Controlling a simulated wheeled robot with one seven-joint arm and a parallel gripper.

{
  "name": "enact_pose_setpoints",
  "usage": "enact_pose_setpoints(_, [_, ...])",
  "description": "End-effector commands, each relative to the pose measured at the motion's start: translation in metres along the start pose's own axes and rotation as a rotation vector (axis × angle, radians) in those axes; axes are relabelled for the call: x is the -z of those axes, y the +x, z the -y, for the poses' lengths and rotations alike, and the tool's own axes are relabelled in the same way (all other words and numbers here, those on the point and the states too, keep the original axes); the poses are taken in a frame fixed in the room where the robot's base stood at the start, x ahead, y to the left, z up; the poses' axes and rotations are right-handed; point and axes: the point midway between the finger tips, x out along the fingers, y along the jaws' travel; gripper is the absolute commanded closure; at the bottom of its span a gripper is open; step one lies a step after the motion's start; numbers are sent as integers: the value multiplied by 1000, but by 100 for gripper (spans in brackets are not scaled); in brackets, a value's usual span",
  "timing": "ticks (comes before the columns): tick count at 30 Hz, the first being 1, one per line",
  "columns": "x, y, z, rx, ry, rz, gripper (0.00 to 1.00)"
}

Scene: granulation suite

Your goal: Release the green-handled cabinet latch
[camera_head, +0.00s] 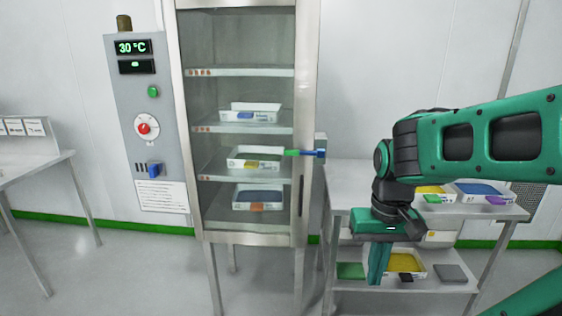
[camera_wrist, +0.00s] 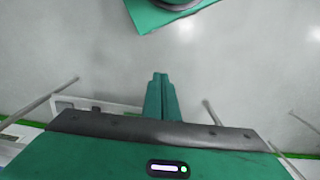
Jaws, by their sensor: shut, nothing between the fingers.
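The cabinet (camera_head: 301,130) is a tall steel unit with a glass door, left of centre in the head view. The cabinet latch (camera_head: 306,153) sticks out at its right edge, with a green handle part on the left and a blue part on the right. My gripper (camera_head: 377,278) points down in front of the side table, right of and lower than the latch, apart from it. Its fingers are together and empty; they also show shut in the wrist view (camera_wrist: 160,82). The latch is not visible in the wrist view.
A steel table (camera_head: 345,199) with trays stands behind my arm at the right. A control panel (camera_head: 146,120) reading 30 °C hangs left of the cabinet. Trays, including a white one (camera_head: 250,112), sit on cabinet shelves. Another table (camera_head: 40,168) is far left. Floor before the cabinet looks clear.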

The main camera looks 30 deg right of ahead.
Motion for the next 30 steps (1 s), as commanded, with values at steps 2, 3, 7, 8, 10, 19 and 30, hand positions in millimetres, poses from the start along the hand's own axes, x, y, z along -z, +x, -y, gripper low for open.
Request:
enact_pose_setpoints(2, [0,0,0,0,0,0,100])
enact_pose_setpoints(3, [0,0,0,0,0,0,100])
enact_pose_setpoints(7, [0,0,0,0,0,0,100])
enact_pose_setpoints(8, [0,0,0,0,0,0,100])
enact_pose_setpoints(10, [0,0,0,0,0,0,100])
enact_pose_setpoints(19, [11,13,-12,-48,-20,-4,100])
enact_pose_setpoints(30, [87,71,-55,-364,-170,-11,100])
